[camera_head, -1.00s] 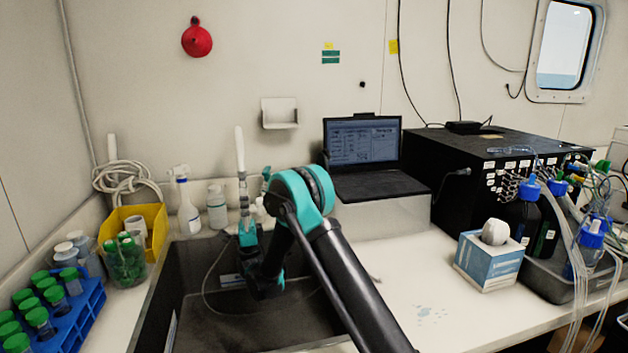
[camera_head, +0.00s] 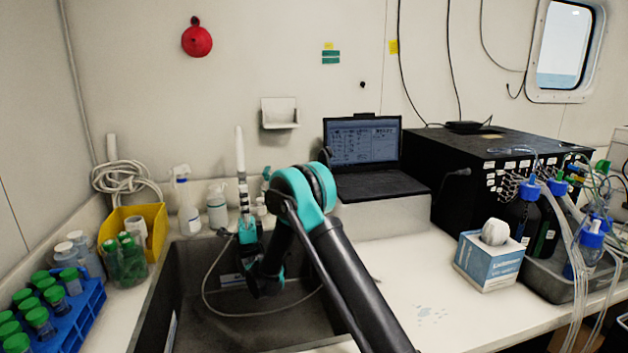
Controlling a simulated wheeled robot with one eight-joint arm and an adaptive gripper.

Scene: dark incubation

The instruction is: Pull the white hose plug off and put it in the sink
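A slim white tapered piece (camera_head: 240,150), which looks like the white hose plug, stands upright against the back wall above a narrow grey and black banded stem. My gripper (camera_head: 245,213) is at the back of the sink, directly below the white piece and in line with the stem. Its fingers are small and blend with the stem, so I cannot tell whether they are open or shut, or touching it. The dark sink (camera_head: 190,318) lies below my arm. A thin hose loops inside it. My arm hides the sink's right part.
A yellow bin (camera_head: 155,217), spray and pump bottles (camera_head: 217,207), a jar of green caps (camera_head: 125,262) and a blue tube rack (camera_head: 78,325) stand around the sink's left and back. A laptop (camera_head: 362,145) and tissue box (camera_head: 489,262) are at right. The sink's front left is clear.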

